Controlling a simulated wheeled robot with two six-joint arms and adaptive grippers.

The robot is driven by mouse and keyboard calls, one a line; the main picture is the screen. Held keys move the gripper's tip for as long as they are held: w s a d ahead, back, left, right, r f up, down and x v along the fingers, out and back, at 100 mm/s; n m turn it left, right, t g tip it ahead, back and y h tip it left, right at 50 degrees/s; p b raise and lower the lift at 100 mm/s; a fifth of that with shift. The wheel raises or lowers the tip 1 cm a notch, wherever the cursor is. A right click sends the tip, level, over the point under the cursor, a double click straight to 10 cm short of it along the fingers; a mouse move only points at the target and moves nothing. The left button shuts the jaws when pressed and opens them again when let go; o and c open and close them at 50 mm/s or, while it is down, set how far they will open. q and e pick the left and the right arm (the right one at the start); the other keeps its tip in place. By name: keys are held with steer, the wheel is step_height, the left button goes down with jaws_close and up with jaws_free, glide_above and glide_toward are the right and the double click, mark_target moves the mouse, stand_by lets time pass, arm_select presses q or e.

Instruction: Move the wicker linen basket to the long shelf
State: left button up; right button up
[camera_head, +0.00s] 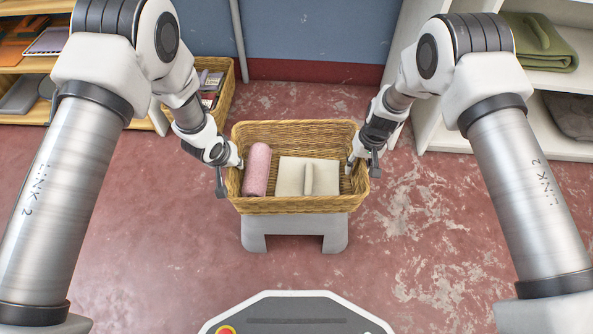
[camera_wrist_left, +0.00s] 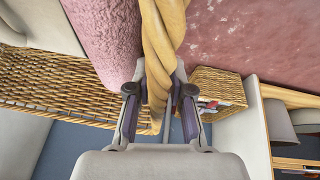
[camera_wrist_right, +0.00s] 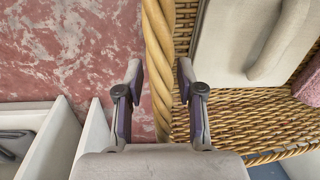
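The wicker linen basket (camera_head: 295,204) stands upright on a low grey stool in the middle of the head view. It holds a rolled pink towel and a folded cream cloth. My left gripper (camera_head: 238,165) is at the basket's left rim; in the left wrist view its fingers press on both sides of the braided rim (camera_wrist_left: 160,45). My right gripper (camera_head: 353,168) is at the right rim; in the right wrist view its fingers (camera_wrist_right: 159,72) stand on either side of the rim (camera_wrist_right: 158,40), with small gaps. I cannot tell which shelving is the long shelf.
A wooden shelf (camera_head: 40,62) with folders stands at the back left, with a second wicker basket (camera_head: 226,97) beside it. White shelving (camera_head: 560,84) with a green folded towel stands at the right. The worn red floor (camera_head: 150,235) is clear around the stool (camera_head: 295,226).

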arm_select(q)
steer(key=shift+w+f, duration=0.2)
steer(key=shift+f, duration=0.15)
arm_select(e)
steer(key=shift+a+f, duration=0.1)
steer(key=shift+f, duration=0.3)
arm_select(q)
steer(key=c, duration=0.3)
arm_select(e)
steer(key=c, duration=0.3)
arm_select(q)
jaws_close()
arm_select(e)
jaws_close()
